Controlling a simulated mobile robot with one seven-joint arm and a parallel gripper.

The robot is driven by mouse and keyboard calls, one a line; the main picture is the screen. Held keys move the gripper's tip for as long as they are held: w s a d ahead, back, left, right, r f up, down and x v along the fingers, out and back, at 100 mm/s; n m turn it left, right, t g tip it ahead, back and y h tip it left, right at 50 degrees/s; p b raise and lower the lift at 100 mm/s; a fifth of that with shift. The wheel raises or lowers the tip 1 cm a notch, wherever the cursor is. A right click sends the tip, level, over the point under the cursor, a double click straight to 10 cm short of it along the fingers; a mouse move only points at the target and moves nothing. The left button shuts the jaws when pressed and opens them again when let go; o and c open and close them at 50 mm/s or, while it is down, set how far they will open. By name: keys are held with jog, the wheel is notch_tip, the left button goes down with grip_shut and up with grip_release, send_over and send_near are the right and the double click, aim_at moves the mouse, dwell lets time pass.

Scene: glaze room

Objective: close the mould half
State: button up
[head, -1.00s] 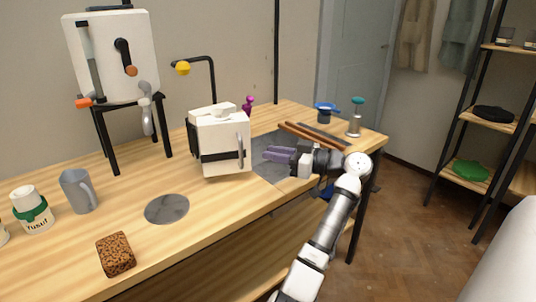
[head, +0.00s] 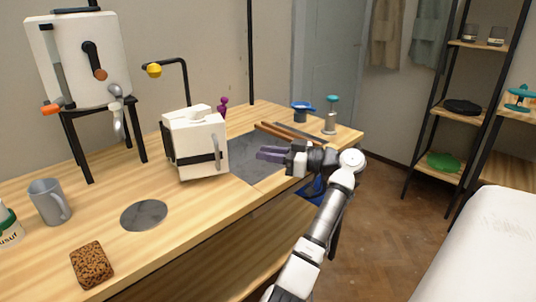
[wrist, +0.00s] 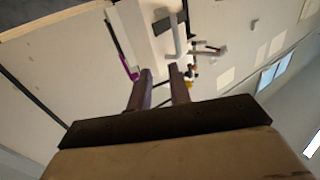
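The mould (head: 203,148) is a white block with a black strap around it and a grey handle (head: 217,150) on its right-hand face. It stands on the wooden bench in the head view; a seam or gap between its halves is not clear. In the wrist view the white mould (wrist: 146,38) lies beyond the fingertips, with its grey handle (wrist: 177,38) near the top. My gripper (head: 261,154) is to the right of the mould, pointing at its handle side and apart from it. In the wrist view its two purple fingers (wrist: 160,72) are apart with nothing between them.
A dark grey slab (head: 252,162) lies under my gripper. A grey mug (head: 48,202), a round disc (head: 144,215) and a brown sponge (head: 91,265) are at left.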

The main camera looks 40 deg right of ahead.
jog(key=shift+s, duration=0.1)
jog(key=b+v, duration=0.1)
jog(key=v, duration=1.2)
jog(key=shift+s+d+b, duration=0.2)
jog(key=shift+d+b, duration=0.1)
jog(key=shift+f, duration=0.1)
jog(key=shift+c, duration=0.3)
